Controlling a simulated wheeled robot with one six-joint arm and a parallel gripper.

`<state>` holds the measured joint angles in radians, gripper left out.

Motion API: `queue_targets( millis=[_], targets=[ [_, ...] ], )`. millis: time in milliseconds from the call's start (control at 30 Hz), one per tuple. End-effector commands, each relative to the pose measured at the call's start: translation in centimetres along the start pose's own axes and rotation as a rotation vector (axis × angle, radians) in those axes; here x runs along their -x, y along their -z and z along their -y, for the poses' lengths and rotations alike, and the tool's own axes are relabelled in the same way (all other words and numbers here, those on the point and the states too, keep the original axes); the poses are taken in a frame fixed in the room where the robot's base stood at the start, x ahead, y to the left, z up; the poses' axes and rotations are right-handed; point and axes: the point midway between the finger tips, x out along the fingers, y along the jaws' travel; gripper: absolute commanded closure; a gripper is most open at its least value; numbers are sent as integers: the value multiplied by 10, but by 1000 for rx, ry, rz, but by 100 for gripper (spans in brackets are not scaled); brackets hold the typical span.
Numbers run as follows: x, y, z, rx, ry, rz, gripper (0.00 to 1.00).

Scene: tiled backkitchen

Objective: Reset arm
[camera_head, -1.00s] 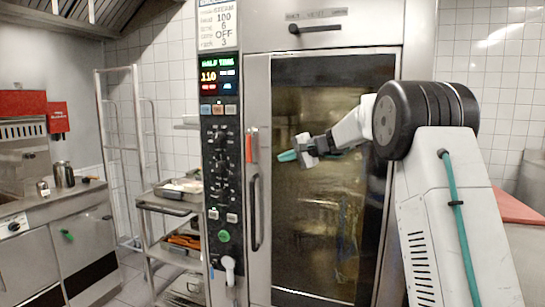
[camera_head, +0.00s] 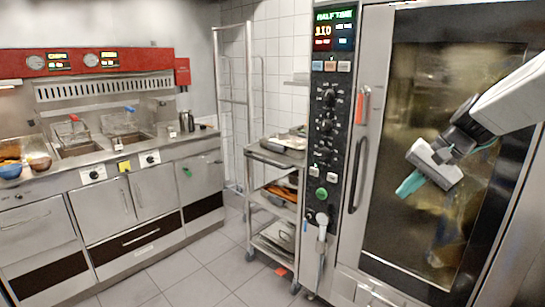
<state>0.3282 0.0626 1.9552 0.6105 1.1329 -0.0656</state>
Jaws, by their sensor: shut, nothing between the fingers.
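My gripper (camera_head: 411,184) is at the right, in front of the glass door of a tall steel oven (camera_head: 440,150). Its teal fingertips point down and to the left. The fingers are shut and hold nothing. My white arm comes in from the right edge, and its upper part is out of view. I cannot tell the exact gap between the gripper and the glass.
The oven's control panel (camera_head: 328,130) and long handle (camera_head: 357,175) are left of my gripper. A steel trolley (camera_head: 262,154) and a tall rack (camera_head: 221,90) stand left of the oven. A fryer counter (camera_head: 110,205) lines the left side. The tiled floor (camera_head: 205,275) between is clear.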

Motion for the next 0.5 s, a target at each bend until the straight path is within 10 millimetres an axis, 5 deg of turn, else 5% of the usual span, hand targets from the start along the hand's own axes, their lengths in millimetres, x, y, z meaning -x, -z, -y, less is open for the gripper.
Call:
queue_targets(
  millis=[33,200,500],
  targets=[
    [2,-36,-6,41,-59,23,100],
    [6,-133,-39,170,-253,80,100],
    [15,-256,-106,399,-509,82,100]
  ],
)
